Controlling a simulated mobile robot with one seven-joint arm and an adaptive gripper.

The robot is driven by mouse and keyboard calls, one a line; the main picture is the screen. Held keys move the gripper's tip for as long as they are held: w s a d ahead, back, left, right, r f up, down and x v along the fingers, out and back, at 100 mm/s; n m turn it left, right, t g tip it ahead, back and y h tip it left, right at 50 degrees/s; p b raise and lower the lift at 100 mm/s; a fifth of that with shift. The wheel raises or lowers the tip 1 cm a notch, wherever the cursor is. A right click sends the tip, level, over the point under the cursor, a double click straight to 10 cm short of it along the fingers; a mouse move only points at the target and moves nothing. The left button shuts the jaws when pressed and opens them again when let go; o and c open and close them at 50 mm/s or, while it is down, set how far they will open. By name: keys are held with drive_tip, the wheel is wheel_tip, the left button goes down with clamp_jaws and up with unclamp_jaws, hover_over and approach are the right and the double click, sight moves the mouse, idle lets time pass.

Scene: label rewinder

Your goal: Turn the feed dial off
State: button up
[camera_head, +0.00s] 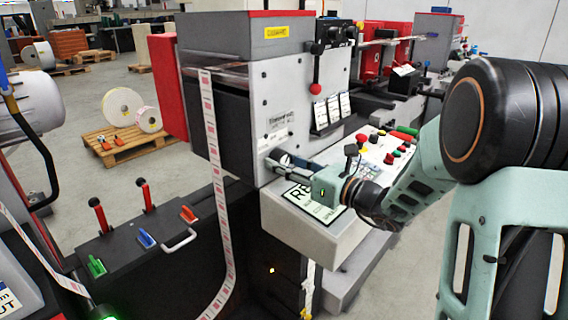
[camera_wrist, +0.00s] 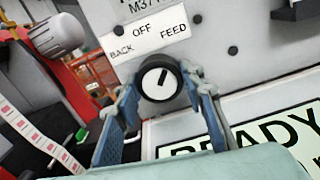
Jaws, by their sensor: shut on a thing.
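The feed dial (camera_wrist: 159,77) is a round black knob with a white face on the grey machine panel. Its dark pointer mark points up and slightly right in the wrist view, nearer to FEED than to OFF. A white label plate (camera_wrist: 146,38) above it reads BACK, OFF and FEED. My gripper (camera_wrist: 162,92) is shut on the dial, with a blue-grey finger on each side.
A READY sign (camera_head: 314,200) lies on the ledge just below my gripper. A button panel (camera_head: 382,148) is to the right. A red-knobbed lever (camera_head: 315,88) hangs above. A printed label strip (camera_head: 216,170) runs down to the left.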

drive_tip(key=shift+f+n+b, duration=0.15)
drive_tip(key=shift+n+b, duration=0.15)
drive_tip(key=shift+b, duration=0.15)
drive_tip(key=n+b, duration=0.2)
drive_tip(key=b, duration=0.2)
drive_tip(key=shift+f+n, duration=0.15)
drive_tip(key=shift+n, duration=0.25)
drive_tip(key=n+b, duration=0.2)
drive_tip(key=b, duration=0.1)
drive_tip(key=shift+r+n+b, duration=0.2)
drive_tip(key=shift+n+b, duration=1)
drive_tip(key=shift+r, duration=0.1)
drive_tip(key=o, duration=1.2)
drive_tip(key=shift+c, duration=0.2)
drive_tip(key=shift+d, duration=0.1)
drive_tip(key=v, duration=1.2)
